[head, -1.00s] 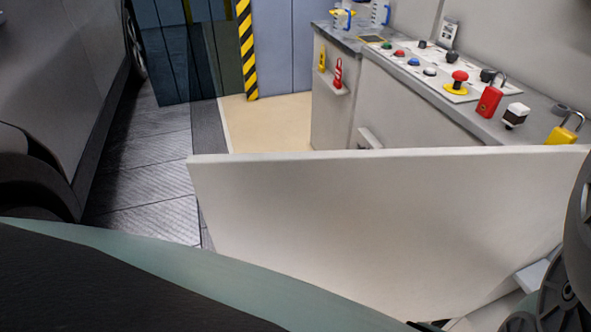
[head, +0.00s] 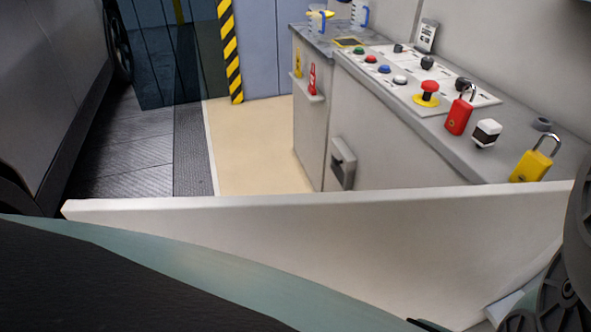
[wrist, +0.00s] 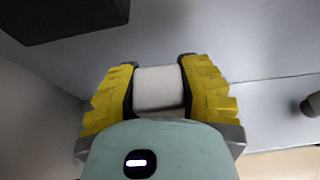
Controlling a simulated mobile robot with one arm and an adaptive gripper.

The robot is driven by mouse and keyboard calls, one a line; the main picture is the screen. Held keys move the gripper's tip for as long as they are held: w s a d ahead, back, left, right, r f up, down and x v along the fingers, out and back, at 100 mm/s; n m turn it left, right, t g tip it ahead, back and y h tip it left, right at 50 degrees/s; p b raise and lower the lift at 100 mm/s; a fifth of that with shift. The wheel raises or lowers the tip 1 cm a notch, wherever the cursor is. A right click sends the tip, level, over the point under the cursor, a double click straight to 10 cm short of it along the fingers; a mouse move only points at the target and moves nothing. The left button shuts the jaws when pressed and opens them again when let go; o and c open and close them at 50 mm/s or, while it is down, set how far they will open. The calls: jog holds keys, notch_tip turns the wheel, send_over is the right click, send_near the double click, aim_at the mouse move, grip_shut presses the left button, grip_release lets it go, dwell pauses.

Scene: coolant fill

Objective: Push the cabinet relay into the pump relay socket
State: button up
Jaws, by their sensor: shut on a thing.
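My gripper (wrist: 158,68) shows in the wrist view with its two yellow-padded fingers shut on a plain white block (wrist: 158,92). The block fits the cabinet relay, but its markings and far end are hidden. My gripper is out of sight in the head view. A small white cube with a dark band (head: 487,133) stands on the grey counter (head: 440,132), between a red padlock (head: 458,117) and a yellow padlock (head: 531,168). I cannot make out the pump relay socket in either view.
A wide pale panel (head: 330,235) crosses the head view in front of the counter. A red stop button (head: 428,92) and several knobs sit on the counter. The wrist view shows a dark box (wrist: 70,15) at upper left. Beige floor (head: 255,150) lies clear beyond the panel.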

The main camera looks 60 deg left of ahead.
jog(key=shift+s, duration=0.1)
notch_tip(320, 180, down, 6)
jog(key=b, duration=0.5)
jog(key=shift+a+r+b, duration=0.1)
jog(key=shift+b, duration=0.3)
jog(key=shift+f+b, duration=1.35)
jog(key=shift+b, duration=0.1)
dwell(1.2)
jog(key=o, duration=1.1)
jog(key=shift+r, duration=0.15)
jog(key=shift+d+r, duration=0.2)
jog(key=shift+r, duration=2.55)
jog(key=shift+a+r, duration=0.1)
jog(key=shift+r, duration=2.05)
